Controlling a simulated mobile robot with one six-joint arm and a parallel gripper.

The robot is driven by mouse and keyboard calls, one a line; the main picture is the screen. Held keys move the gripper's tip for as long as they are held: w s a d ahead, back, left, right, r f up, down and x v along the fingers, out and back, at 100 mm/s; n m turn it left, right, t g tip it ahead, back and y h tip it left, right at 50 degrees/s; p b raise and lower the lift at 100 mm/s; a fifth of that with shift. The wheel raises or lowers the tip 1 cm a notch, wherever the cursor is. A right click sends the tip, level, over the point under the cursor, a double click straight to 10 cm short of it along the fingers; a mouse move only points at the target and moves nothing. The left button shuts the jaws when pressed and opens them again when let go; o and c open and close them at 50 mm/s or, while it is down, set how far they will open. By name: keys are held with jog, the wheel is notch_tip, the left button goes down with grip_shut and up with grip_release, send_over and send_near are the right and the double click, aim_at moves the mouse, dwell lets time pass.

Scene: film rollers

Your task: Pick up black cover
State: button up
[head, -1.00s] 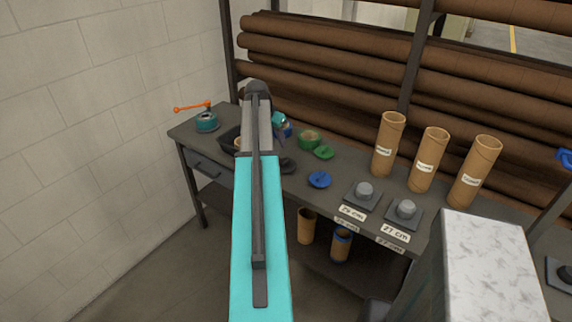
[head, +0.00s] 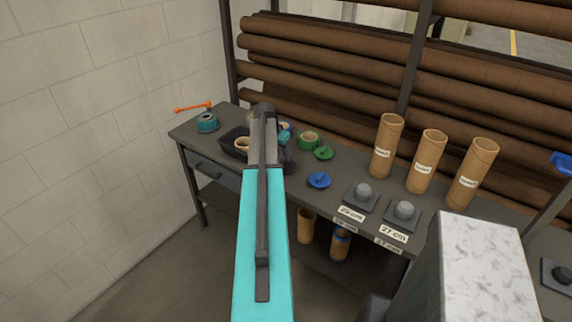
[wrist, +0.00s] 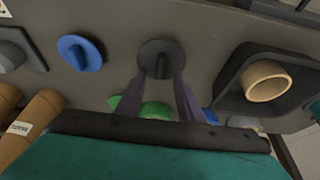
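The black cover (wrist: 160,52) is a round dark disc with a raised grip bar, lying on the dark workbench in the wrist view. My gripper (wrist: 161,80) is open and empty, its two dark fingers spread at the cover's near edge, on either side of its grip bar. I cannot tell how far above the bench the fingertips are. In the head view my arm hides the cover and most of the gripper.
A blue cover (head: 319,180) and a green cover (head: 323,153) lie on the workbench (head: 345,163). A black tray (wrist: 240,97) holding a cardboard ring (wrist: 267,81) is close beside the black cover. Cardboard tubes (head: 387,145) stand at the right.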

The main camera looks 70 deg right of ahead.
aim_at(285, 161)
jog(key=shift+d+f, duration=0.1)
jog(key=shift+f, duration=0.1)
dwell(0.3)
jog(key=shift+p+x, duration=1.1)
jog(key=shift+x, duration=0.15)
jog(key=shift+p+x, duration=0.35)
jog(key=shift+x, duration=0.85)
grip_shut()
